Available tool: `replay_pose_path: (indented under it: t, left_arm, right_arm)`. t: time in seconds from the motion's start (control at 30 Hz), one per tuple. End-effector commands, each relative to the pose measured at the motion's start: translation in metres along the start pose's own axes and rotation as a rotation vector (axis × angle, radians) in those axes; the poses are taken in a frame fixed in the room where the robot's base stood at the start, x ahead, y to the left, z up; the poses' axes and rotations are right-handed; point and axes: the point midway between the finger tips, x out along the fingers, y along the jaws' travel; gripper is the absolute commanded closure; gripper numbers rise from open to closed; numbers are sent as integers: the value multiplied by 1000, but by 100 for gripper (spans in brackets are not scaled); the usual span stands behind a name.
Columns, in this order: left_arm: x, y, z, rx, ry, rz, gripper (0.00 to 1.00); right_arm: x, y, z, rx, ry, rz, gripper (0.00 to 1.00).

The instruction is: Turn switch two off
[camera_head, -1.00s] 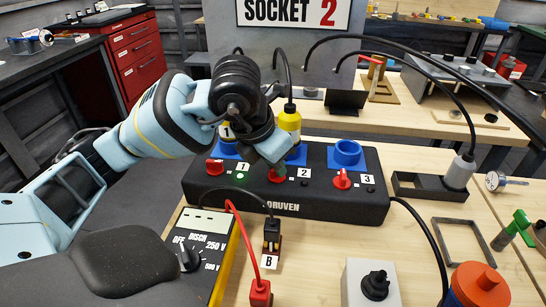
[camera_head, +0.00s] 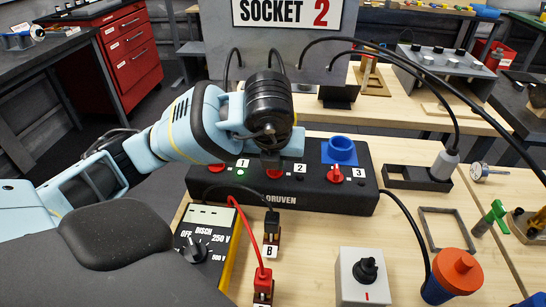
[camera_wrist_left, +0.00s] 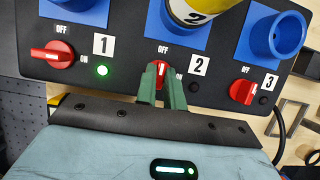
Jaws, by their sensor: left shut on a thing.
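The black switch panel (camera_head: 300,200) lies on the wooden bench with red knobs numbered 1, 2 and 3. In the left wrist view, the knob of switch two (camera_wrist_left: 160,68) stands between my left gripper's green fingers (camera_wrist_left: 162,90). The fingers are shut on it, and its white mark points up towards OFF. The lamp beside switch two looks dark. In the head view, my left gripper (camera_head: 271,160) reaches down onto that knob, mostly hidden by my wrist. Knob 1 (camera_wrist_left: 52,55) lies sideways beside a lit green lamp (camera_wrist_left: 102,70). Knob 3 (camera_wrist_left: 243,92) is tilted, its lamp dark.
Blue sockets stand behind the knobs; socket 3 (camera_head: 342,150) is empty. Black cables arch over the right side.

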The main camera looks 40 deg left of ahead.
Motion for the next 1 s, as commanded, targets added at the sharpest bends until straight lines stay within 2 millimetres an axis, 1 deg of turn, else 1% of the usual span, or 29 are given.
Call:
replay_pose_path:
  t: [0.53,0.57,0.7,1.0]
  left_arm:
    - [-1,0,1,-24,-3,7,100]
    - [-1,0,1,-24,-3,7,86]
    - [0,0,1,-23,-2,7,68]
    - [-2,0,1,-21,-1,7,68]
  right_arm:
    - [-2,0,-2,0,2,0,64]
    - [-2,0,-2,0,2,0,64]
    - [-2,0,-3,0,4,0,64]
    - [-2,0,-4,1,6,0,64]
